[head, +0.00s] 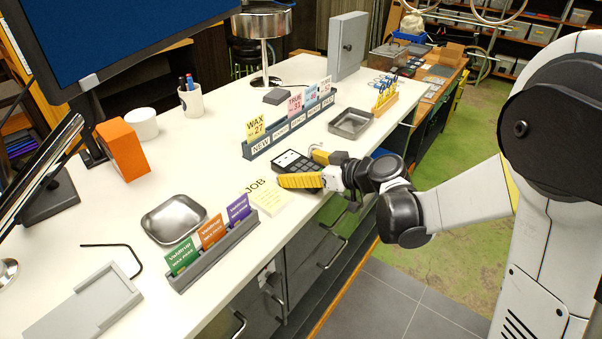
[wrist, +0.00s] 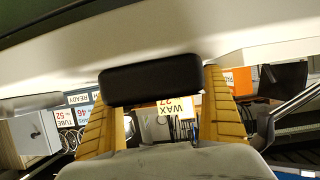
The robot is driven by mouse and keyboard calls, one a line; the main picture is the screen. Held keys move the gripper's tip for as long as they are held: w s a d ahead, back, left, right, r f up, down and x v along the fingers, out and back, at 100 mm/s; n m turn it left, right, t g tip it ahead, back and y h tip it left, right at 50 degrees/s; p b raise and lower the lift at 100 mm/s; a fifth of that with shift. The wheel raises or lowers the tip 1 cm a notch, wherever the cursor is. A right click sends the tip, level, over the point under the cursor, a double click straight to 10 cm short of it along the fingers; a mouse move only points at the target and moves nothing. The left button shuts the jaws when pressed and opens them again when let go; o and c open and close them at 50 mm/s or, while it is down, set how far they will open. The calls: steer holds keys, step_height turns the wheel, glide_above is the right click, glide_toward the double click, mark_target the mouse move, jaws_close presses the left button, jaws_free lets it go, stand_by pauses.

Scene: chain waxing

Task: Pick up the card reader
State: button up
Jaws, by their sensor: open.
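The card reader (head: 290,160) is a dark device with a keypad and a pale screen. It lies on the white counter near its front edge. My gripper (head: 297,167) is open, with yellow ribbed fingers at the reader. In the head view one finger is on its near side and the other by its far right side. In the wrist view the reader's black end (wrist: 150,80) shows between the two fingers (wrist: 157,90), close to both. I cannot tell whether either finger touches it. The near finger hides part of the reader in the head view.
A metal tray (head: 351,123) lies to the right. The counter's front edge is close below my gripper.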

steer(key=shift+s+d+r, duration=0.1)
steer(key=shift+c, duration=0.5)
steer(key=c, duration=1.4)
steer(key=shift+o, duration=0.2)
